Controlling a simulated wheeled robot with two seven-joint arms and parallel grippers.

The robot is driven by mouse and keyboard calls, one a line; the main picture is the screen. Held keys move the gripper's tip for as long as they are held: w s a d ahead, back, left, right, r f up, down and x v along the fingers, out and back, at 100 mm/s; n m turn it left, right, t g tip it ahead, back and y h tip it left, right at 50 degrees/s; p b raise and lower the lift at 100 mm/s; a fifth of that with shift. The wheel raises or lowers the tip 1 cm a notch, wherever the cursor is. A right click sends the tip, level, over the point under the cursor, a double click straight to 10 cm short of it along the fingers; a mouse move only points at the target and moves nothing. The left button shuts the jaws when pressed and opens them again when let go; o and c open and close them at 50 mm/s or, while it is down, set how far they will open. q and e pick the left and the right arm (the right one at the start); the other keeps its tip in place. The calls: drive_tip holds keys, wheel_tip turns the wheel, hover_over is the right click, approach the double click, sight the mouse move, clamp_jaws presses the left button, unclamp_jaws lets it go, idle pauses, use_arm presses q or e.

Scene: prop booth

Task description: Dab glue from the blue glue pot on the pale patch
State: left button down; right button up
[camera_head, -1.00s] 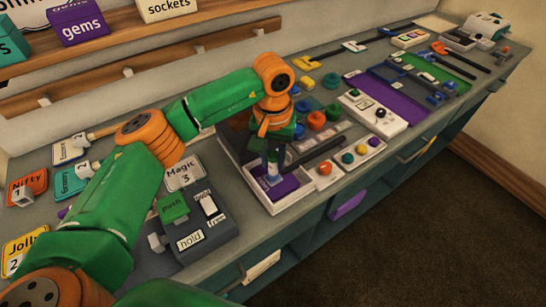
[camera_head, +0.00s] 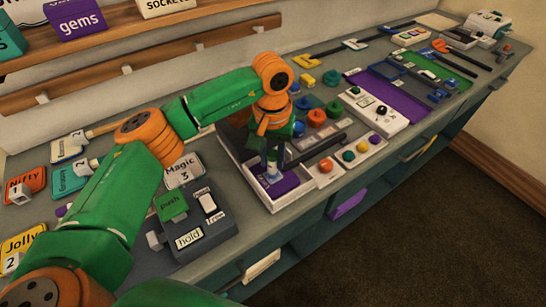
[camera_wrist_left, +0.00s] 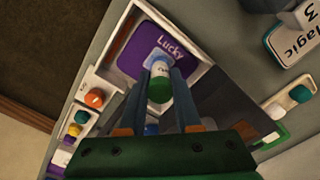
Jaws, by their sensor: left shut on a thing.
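My left gripper (camera_head: 272,168) is shut on a small upright cylinder; in the left wrist view the cylinder (camera_wrist_left: 159,88) has a green end and a white label between the two fingers. It is over a purple card marked "Lucky" (camera_wrist_left: 135,55) in a white-rimmed tray. A pale blue patch (camera_wrist_left: 164,47) on the card shows just beyond the cylinder. I cannot tell whether the cylinder touches it. My right gripper is out of view.
The counter's front edge is close to the tray.

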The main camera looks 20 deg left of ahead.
use_arm(q)
drive_tip(key=shift+w+a, duration=0.1)
drive_tip(key=shift+a, duration=0.05)
drive_tip(key=shift+s+d, duration=0.35)
drive_tip(key=shift+d, duration=0.1)
drive_tip(key=shift+a, duration=0.1)
drive_tip(key=shift+w+a, duration=0.35)
drive_tip(key=shift+s+d, duration=0.1)
drive_tip(key=shift+d, duration=0.05)
